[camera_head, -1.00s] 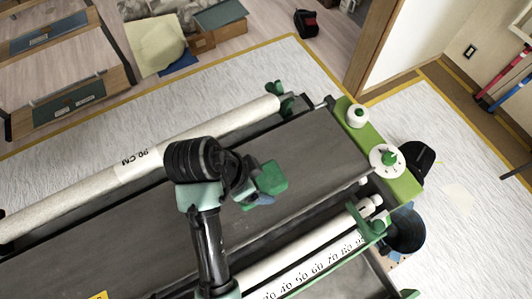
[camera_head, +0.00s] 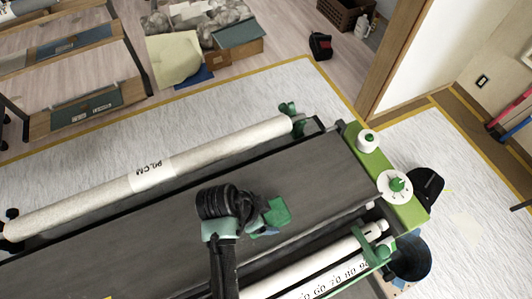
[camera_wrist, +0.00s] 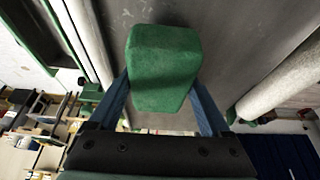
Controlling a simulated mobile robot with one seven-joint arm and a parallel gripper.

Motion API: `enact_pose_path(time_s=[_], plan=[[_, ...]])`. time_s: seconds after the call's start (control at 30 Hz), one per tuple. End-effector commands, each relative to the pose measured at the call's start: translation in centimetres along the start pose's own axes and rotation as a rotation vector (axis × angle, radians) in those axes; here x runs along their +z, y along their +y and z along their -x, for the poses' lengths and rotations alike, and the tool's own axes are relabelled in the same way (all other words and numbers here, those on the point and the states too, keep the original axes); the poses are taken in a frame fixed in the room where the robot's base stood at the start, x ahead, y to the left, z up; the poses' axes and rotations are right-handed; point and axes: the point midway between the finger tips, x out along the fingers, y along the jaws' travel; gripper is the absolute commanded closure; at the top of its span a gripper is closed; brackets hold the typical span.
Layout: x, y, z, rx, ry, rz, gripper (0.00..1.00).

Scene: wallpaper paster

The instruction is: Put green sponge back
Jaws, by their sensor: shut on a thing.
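The green sponge (camera_head: 278,213) is held at the end of my arm over the dark flat top of the paster machine (camera_head: 330,165). In the wrist view the sponge (camera_wrist: 164,68) sits between the two blue fingers of my gripper (camera_wrist: 167,95), which are shut on its sides. My gripper (camera_head: 264,222) also shows in the head view, partly hidden by the wrist. I cannot tell the exact gap between the sponge and the surface.
A green end plate (camera_head: 402,206) with white knobs is at the machine's right end. A dark bucket (camera_head: 410,260) stands beside it. A long paper roll (camera_head: 220,158) lies along the far side and a numbered white roller (camera_head: 335,268) along the near side.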

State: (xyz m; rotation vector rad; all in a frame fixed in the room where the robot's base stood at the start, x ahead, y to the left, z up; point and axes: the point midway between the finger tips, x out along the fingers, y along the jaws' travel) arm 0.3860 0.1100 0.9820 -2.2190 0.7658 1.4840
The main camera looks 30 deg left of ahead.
Motion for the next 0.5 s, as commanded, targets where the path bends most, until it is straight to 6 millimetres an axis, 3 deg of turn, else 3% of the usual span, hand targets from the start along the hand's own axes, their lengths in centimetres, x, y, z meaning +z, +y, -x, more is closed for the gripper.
enact_pose_path(time_s=[0.5], plan=[[0.35, 0.05, -0.95, 0.0, 0.0, -0.001, 0.76]])
